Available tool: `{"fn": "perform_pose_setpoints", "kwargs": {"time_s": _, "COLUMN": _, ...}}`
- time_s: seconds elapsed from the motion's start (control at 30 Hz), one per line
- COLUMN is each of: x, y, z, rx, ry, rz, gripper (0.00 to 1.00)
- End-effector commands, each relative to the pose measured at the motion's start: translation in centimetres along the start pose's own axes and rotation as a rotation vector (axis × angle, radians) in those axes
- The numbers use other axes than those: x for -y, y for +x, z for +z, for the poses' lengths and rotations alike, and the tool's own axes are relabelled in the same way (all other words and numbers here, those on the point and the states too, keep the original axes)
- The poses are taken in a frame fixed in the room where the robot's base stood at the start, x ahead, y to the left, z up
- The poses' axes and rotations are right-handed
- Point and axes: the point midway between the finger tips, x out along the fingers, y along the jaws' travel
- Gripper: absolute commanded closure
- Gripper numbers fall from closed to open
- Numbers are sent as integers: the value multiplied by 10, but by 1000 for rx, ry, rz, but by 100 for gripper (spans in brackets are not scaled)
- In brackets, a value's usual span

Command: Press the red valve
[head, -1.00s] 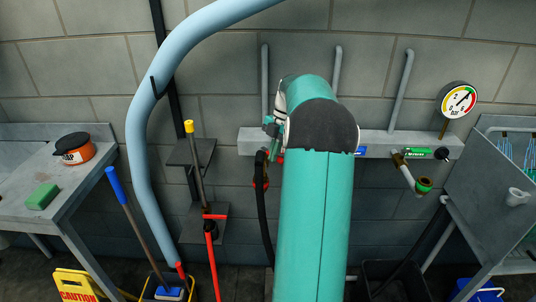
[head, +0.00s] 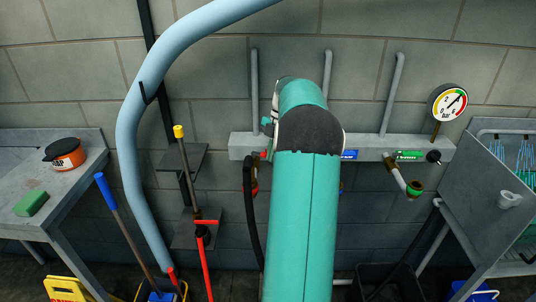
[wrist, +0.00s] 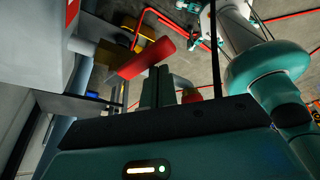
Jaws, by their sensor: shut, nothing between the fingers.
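In the wrist view a red, bar-shaped handle (wrist: 146,58), which appears to be the red valve, lies tilted just beyond my fingertips. My gripper (wrist: 165,78) is shut and empty, close below the handle; I cannot tell whether they touch. In the head view a small red part (head: 264,155) shows on the grey wall manifold (head: 236,146), at the left edge of my teal arm. My arm hides most of this area and nearly all of my gripper there.
A black hose (head: 249,215) hangs left of my arm. A gauge (head: 449,103) and a green-labelled outlet (head: 410,155) are at the right. A blue pipe (head: 130,130) and tool handles stand at the left. A metal table (head: 75,175) and a sink (head: 490,190) flank the wall.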

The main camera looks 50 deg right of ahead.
Motion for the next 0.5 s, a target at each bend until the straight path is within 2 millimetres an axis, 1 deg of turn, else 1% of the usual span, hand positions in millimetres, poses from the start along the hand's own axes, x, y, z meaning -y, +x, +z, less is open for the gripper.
{"fn": "perform_pose_setpoints", "kwargs": {"time_s": 0.13, "x": -1, "y": -2, "z": 9, "rx": 0, "ry": 3, "rz": 0, "gripper": 100}}
{"fn": "perform_pose_setpoints", "kwargs": {"time_s": 0.5, "x": -8, "y": -6, "z": 19, "rx": 1, "ry": 0, "rz": -1, "gripper": 100}}
